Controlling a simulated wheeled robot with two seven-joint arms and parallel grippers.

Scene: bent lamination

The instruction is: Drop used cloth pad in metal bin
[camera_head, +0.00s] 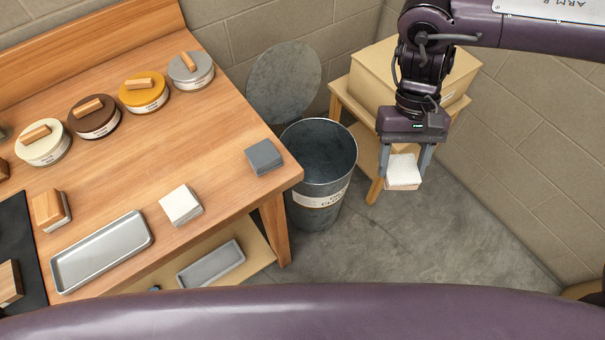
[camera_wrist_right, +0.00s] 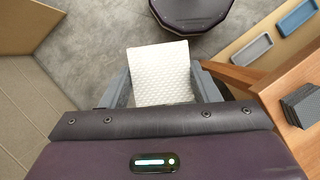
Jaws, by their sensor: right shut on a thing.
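My right gripper (camera_head: 405,165) is shut on a white textured cloth pad (camera_head: 403,171), held in the air to the right of the metal bin. The pad also shows between the fingers in the right wrist view (camera_wrist_right: 159,73). The metal bin (camera_head: 320,193) is a round grey bucket with a label, standing on the floor beside the table's right end. Its round lid (camera_head: 284,82) is tilted up behind it, and its mouth is open. My left gripper is not in view.
The wooden table (camera_head: 205,135) carries several lidded tins, a metal tray (camera_head: 102,252), a white pad stack (camera_head: 181,205) and a grey pad stack (camera_head: 263,157) near its right edge. A small stand with a cardboard box (camera_head: 375,82) is behind my right gripper. Floor right of the bin is clear.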

